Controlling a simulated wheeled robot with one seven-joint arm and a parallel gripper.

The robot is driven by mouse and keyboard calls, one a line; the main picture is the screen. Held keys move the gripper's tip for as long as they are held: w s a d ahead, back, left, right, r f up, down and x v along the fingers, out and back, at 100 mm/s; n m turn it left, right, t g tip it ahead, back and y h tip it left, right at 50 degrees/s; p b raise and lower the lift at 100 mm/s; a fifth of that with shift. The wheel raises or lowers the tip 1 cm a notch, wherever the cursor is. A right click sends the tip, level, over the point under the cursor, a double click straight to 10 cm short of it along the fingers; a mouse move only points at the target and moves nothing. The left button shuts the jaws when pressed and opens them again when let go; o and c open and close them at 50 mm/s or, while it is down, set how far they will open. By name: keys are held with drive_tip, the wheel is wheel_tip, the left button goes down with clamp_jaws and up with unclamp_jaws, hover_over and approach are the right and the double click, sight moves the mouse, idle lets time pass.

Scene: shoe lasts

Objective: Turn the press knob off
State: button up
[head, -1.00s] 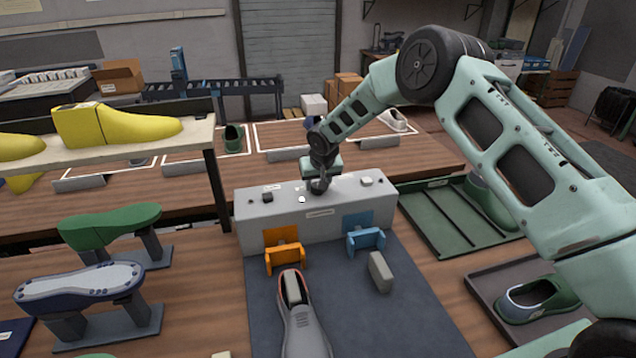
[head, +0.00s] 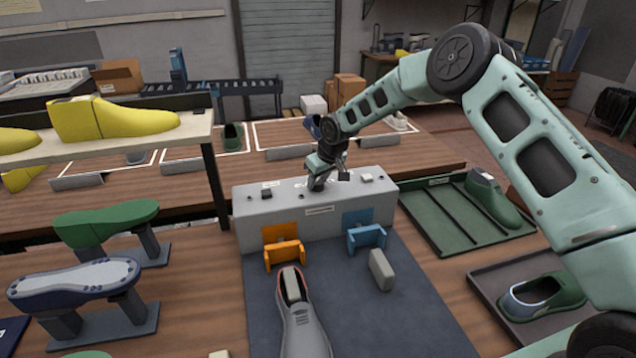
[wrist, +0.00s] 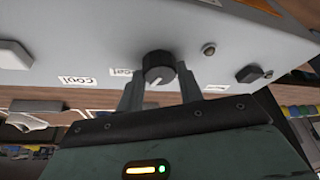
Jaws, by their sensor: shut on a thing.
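The press knob (wrist: 158,68) is a dark round knob with a white pointer mark, on the grey press console (head: 350,208). In the wrist view its mark points down and slightly left, toward my gripper's side. My gripper (wrist: 160,80) is shut on the knob, with one finger on each side of it. White labels lie around the knob in the wrist view; one reads "COOL" (wrist: 77,81), others are partly covered.
A dark block-like control (head: 267,194) and a pale button (head: 367,178) sit on the console beside my gripper. Orange (head: 284,254) and blue (head: 366,238) brackets stand in front, with a grey shoe (head: 303,325) on the mat. A shelf with yellow lasts (head: 110,120) is at left.

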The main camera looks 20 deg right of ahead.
drive_tip(key=n+b, duration=0.1)
drive_tip(key=n, duration=0.1)
drive_tip(key=n+y, duration=0.1)
drive_tip(key=shift+w+d+f+n+g+b, duration=0.1)
drive_tip(key=shift+f+n+g+b, duration=0.05)
drive_tip(key=shift+n+g+b, duration=0.25)
drive_tip(key=n+g+y+b, duration=0.1)
drive_tip(key=n+b, duration=0.1)
drive_tip(key=n, duration=0.1)
drive_tip(key=shift+w+n, duration=0.1)
drive_tip(key=shift+n, duration=0.2)
drive_tip(key=n+g+b, duration=0.1)
drive_tip(key=n, duration=0.1)
drive_tip(key=n+g+b, duration=0.1)
drive_tip(key=n, duration=0.2)
drive_tip(key=shift+w+y, duration=0.1)
drive_tip(key=shift+y, duration=0.2)
drive_tip(key=shift+d+n, duration=0.1)
drive_tip(key=shift+n, duration=0.3)
drive_tip(key=o, duration=1)
drive_tip(key=b+v, duration=0.1)
drive_tip(key=v, duration=1.6)
drive_tip(key=shift+w+d+r, duration=0.1)
drive_tip(key=shift+w+r, duration=0.1)
drive_tip(key=shift+r, duration=0.1)
